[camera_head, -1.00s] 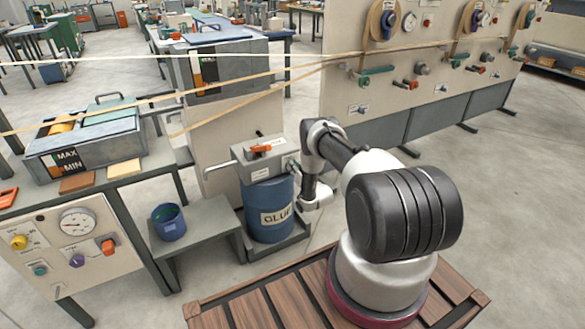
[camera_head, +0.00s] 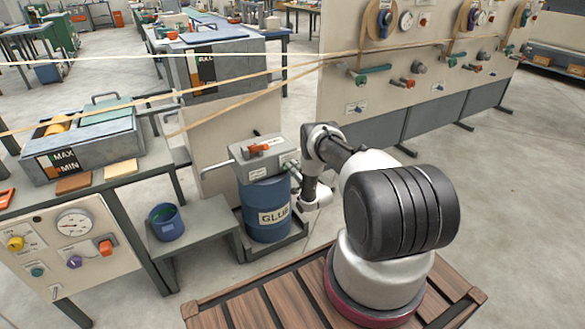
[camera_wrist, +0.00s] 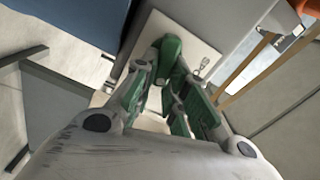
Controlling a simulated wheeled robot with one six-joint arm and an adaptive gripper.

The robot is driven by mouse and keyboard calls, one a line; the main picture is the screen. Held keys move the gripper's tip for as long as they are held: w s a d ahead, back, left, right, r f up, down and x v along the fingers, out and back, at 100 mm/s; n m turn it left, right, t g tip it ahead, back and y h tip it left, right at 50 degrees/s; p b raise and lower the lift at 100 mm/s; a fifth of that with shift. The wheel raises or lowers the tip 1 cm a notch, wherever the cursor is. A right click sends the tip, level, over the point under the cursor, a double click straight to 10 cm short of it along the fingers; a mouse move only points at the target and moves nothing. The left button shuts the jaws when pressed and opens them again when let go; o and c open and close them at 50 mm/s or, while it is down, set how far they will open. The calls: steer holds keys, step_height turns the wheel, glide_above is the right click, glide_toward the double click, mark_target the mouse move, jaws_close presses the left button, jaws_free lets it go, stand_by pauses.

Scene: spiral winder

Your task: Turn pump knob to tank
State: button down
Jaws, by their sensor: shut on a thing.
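A grey pump box (camera_head: 246,172) sits on top of a blue drum marked GLUE (camera_head: 268,197). An orange lever (camera_head: 259,147) lies on the box's top. On the side facing my arm is a green pump knob (camera_wrist: 172,48) in front of a cream plate (camera_wrist: 203,52) in the wrist view. My gripper (camera_wrist: 172,88) has green-padded fingers on both sides of the knob and is shut on it. In the head view my gripper (camera_head: 292,167) is at the right side of the box, small and partly hidden. Markings for the knob positions are not readable.
A grey tank marked MAX and MIN (camera_head: 100,157) stands on the left bench. A small blue bucket (camera_head: 167,222) is on a low grey table left of the drum. Bands run across above. A tall control panel (camera_head: 337,113) stands behind my arm; floor at right is clear.

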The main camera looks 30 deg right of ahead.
steer(key=shift+f+m, duration=0.2)
steer(key=shift+m, duration=1.1)
steer(key=c, duration=1.4)
jaws_free()
steer(key=shift+c, duration=0.2)
steer(key=s, duration=1.2)
steer(key=shift+d, duration=0.25)
steer(key=shift+f, duration=0.1)
